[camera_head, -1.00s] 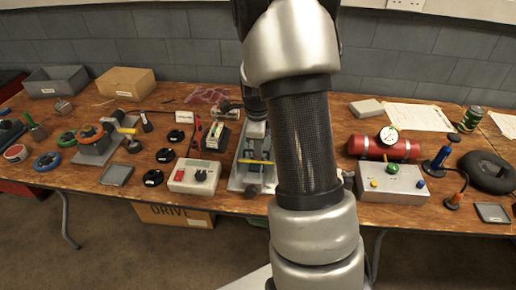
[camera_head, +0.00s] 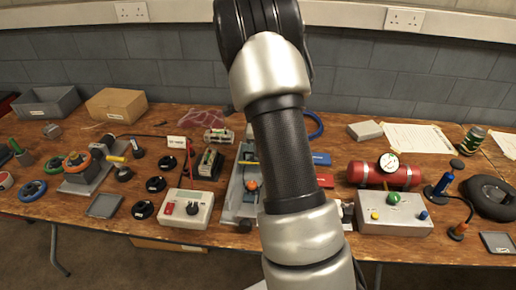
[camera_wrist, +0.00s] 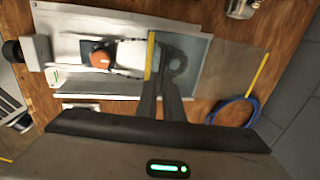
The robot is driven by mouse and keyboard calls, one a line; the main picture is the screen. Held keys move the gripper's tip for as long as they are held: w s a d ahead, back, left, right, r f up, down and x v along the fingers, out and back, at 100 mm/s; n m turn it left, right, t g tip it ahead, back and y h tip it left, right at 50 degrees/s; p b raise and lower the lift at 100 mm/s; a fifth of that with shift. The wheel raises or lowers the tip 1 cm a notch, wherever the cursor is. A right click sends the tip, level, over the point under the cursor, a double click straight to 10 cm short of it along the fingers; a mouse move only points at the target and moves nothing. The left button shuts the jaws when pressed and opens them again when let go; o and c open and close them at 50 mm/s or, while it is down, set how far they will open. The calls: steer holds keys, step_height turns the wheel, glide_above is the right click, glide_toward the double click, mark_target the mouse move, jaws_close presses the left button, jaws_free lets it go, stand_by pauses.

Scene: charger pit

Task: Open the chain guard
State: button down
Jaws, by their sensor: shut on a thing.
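The chain unit is a pale grey tray (camera_head: 233,200) on the table, partly hidden behind my arm in the head view. In the wrist view, its white bed (camera_wrist: 85,30) holds an orange hub (camera_wrist: 101,60) with a dark chain around it. A dark wheel (camera_wrist: 176,62) shows under a clear bluish panel. A yellow strip (camera_wrist: 151,52) runs along that panel's left edge; this looks like the chain guard. My gripper (camera_wrist: 161,82) reaches in at this strip and appears shut on it, though the exact contact is unclear. The head view hides my gripper behind the arm.
A control box (camera_head: 186,208) stands close to the tray's left. To the right are a red cylinder (camera_head: 400,175) with a gauge and a box with coloured buttons (camera_head: 393,218). A blue cable loop (camera_wrist: 232,112) lies beside the unit. The wall stands behind the table.

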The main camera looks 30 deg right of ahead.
steer(key=c, duration=1.9)
jaws_free()
steer(key=shift+r, duration=0.1)
step_height(320, 180, up, 17)
steer(key=s+a+p, duration=0.2)
steer(key=s, duration=0.1)
